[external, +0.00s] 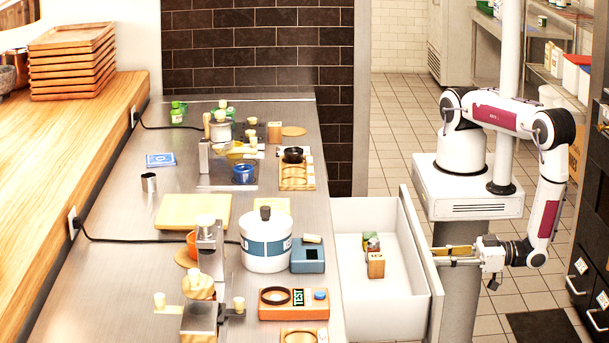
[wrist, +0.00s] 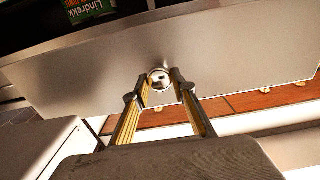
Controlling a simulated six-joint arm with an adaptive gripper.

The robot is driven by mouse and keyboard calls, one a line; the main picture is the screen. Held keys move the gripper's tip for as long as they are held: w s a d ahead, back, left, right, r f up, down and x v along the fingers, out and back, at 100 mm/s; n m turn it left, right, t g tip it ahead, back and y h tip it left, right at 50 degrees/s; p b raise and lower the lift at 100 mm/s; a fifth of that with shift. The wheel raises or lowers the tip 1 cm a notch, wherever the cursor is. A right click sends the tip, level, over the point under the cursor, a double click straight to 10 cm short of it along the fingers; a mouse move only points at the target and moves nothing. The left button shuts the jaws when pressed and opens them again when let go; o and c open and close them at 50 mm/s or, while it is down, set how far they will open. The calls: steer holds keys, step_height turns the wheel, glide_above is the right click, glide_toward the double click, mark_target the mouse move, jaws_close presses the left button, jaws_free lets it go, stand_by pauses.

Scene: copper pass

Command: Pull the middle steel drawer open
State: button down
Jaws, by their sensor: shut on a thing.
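A steel-fronted drawer stands pulled out from the counter's right side, its white interior showing in the external view, with its rim (external: 424,232) toward my arm. Its grey front panel (wrist: 95,72) fills much of the wrist view, with a round metal knob (wrist: 160,77) at the middle. My gripper (external: 441,257) is at the outer face of the drawer front. In the wrist view its two yellowish fingers (wrist: 160,82) close on the knob from both sides. Whether this is the middle drawer cannot be told, since the cabinet face below the counter is hidden.
Inside the drawer sit a small brown box (external: 376,265) and a green item (external: 371,240). The steel counter (external: 130,255) holds a white pot (external: 266,245), a blue-grey scale (external: 308,257) and a grinder. Tiled floor lies open behind my arm.

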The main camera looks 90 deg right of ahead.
steer(key=s, duration=0.3)
steer(key=shift+s, duration=0.15)
steer(key=c, duration=1.7)
jaws_free()
steer(key=shift+s, duration=0.15)
steer(key=shift+s, duration=5.85)
